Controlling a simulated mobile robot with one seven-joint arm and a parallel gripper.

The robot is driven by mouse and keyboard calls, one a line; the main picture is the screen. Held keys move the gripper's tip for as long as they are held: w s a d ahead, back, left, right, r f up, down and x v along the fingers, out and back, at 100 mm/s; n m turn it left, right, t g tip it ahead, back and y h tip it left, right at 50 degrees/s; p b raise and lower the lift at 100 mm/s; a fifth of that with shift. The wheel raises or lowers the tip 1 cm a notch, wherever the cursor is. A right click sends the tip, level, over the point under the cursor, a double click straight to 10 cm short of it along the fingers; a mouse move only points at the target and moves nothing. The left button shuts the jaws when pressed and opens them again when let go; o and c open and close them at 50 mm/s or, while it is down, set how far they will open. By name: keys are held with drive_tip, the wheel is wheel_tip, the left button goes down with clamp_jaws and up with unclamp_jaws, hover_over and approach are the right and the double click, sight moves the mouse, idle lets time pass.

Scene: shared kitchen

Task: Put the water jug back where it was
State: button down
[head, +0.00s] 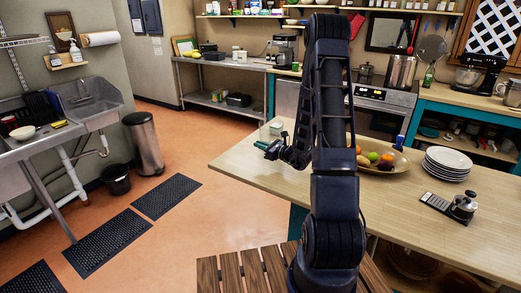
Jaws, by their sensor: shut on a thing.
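My gripper (270,148) is over the left end of the wooden island top, small in the picture and partly hidden by my own arm. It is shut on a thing. A clear, pale container (275,128), which looks like the water jug, shows right at the gripper, just above it. Its outline is faint, and its handle and the exact grip cannot be made out. I cannot tell whether its base touches the island top (240,162) or hangs above it.
The island's near left top is clear. A steel side table (222,62), sinks (90,103) and a bin (144,143) stand beyond open floor.

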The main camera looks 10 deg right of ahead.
drive_tip(key=shift+f, duration=0.9)
drive_tip(key=shift+f, duration=0.15)
drive_tip(key=c, duration=1.5)
unclamp_jaws()
drive_tip(key=shift+c, duration=0.2)
